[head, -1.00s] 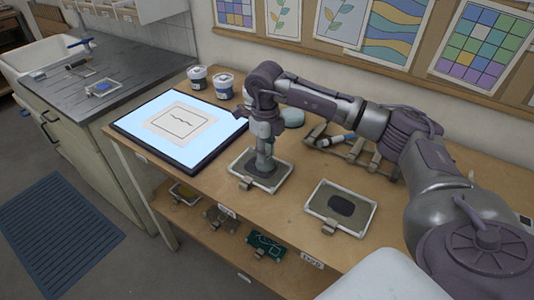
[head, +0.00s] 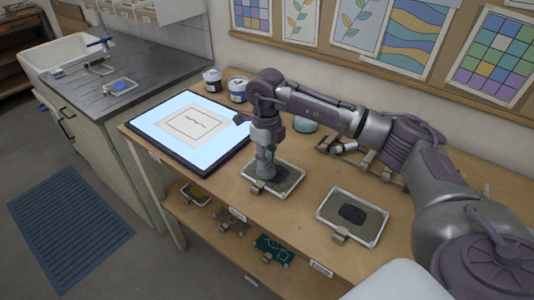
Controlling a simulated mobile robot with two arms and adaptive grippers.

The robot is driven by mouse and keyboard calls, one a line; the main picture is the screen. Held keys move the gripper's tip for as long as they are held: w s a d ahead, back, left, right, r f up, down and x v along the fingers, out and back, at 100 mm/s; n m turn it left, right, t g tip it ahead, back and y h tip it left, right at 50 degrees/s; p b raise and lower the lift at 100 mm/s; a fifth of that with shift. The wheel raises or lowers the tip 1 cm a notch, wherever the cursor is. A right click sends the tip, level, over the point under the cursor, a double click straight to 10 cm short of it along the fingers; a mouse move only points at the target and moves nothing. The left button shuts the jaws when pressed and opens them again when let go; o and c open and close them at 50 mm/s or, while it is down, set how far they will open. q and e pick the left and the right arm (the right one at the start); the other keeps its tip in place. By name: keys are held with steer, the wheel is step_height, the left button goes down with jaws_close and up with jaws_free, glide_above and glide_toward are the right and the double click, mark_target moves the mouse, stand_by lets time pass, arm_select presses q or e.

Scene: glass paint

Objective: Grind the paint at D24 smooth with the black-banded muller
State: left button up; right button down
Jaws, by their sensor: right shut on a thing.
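My right gripper (head: 266,140) points down over the left of two white-rimmed slabs. It is shut on a pale grey-green glass muller (head: 265,167), whose foot stands on the left part of that slab (head: 292,186). Dark grey paint shows on the slab beside the muller. The gripper hides the muller's upper part, so I cannot see a band. The right slab (head: 371,237) has a dark paint patch (head: 352,214) in its middle and nothing standing on it. Tags sit on the bench's front edge, too small to read. My left gripper is out of view.
A lit light panel (head: 160,117) with a drawing lies left of the slabs. Two small jars (head: 212,80) stand behind it. A low rack (head: 368,160) with tools stands behind the right slab. A lower shelf (head: 215,238) holds several framed slabs. Bare bench lies between the two slabs.

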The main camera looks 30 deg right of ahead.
steer(key=shift+s+d, duration=0.25)
steer(key=shift+s, duration=0.35)
steer(key=shift+s+d, duration=0.2)
steer(key=shift+s, duration=0.4)
steer(key=shift+s+d, duration=0.25)
steer(key=shift+d, duration=0.6)
steer(key=shift+w+d+b, duration=0.35)
steer(key=shift+w+d, duration=0.05)
steer(key=shift+w, duration=0.35)
steer(key=shift+r, duration=0.1)
steer(key=shift+r+p, duration=1.7)
steer(key=shift+r, duration=0.75)
